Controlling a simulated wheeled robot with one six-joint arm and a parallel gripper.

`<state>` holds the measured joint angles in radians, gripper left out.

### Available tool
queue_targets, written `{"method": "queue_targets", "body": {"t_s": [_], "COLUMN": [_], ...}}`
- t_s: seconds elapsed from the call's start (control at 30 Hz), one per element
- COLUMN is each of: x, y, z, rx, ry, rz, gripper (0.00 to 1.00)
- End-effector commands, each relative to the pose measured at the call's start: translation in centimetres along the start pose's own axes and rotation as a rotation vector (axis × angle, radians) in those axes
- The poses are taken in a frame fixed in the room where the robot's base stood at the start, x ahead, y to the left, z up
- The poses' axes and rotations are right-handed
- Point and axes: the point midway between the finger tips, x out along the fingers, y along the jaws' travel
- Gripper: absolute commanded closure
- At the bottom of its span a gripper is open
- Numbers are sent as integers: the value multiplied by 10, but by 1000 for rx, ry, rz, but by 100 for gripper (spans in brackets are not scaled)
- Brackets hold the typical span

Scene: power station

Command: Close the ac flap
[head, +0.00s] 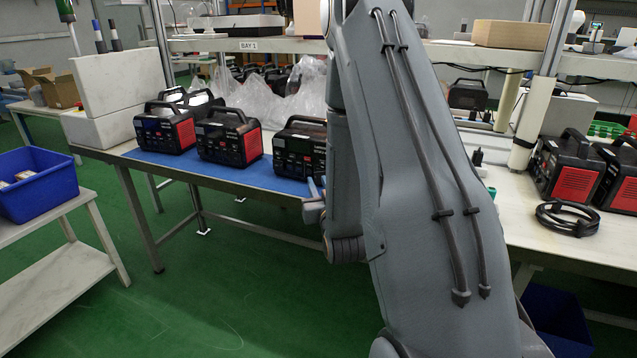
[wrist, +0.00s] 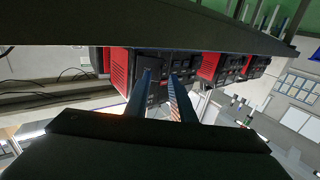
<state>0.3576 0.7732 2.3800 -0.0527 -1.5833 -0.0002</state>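Three black and red power stations stand in a row on the blue mat (head: 268,179): a left one (head: 165,131), a middle one (head: 229,139) and a right one (head: 300,147), partly hidden by my arm. My gripper (head: 314,186) is in front of the right one, mostly hidden behind my arm. In the wrist view my gripper (wrist: 161,75) has its two fingers apart with nothing between them, pointing at the dark front of the nearest power station (wrist: 182,62). I cannot make out the ac flap or tell whether the fingers touch it.
The workbench edge (head: 210,187) runs below the row. More power stations (head: 565,166) and a coiled black cable (head: 567,217) are on the right bench. White boxes (head: 105,95) stand at the left end. A blue bin (head: 38,184) sits on a side table. The green floor in front is clear.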

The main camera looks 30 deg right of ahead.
Motion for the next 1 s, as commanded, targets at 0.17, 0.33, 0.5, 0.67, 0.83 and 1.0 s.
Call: {"method": "queue_targets", "body": {"t_s": [0.17, 0.33, 0.5, 0.67, 0.83, 1.0], "x": [12, 13, 13, 13, 13, 15], "y": [0, 0, 0, 0, 1, -3], "z": [0, 0, 0, 0, 0, 0], "rx": [0, 0, 0, 0, 0, 0], "ry": [-1, -1, -1, -1, -1, 1], "rz": [0, 0, -1, -1, 6, 42], "gripper": [78, 78, 90, 100, 100, 100]}}
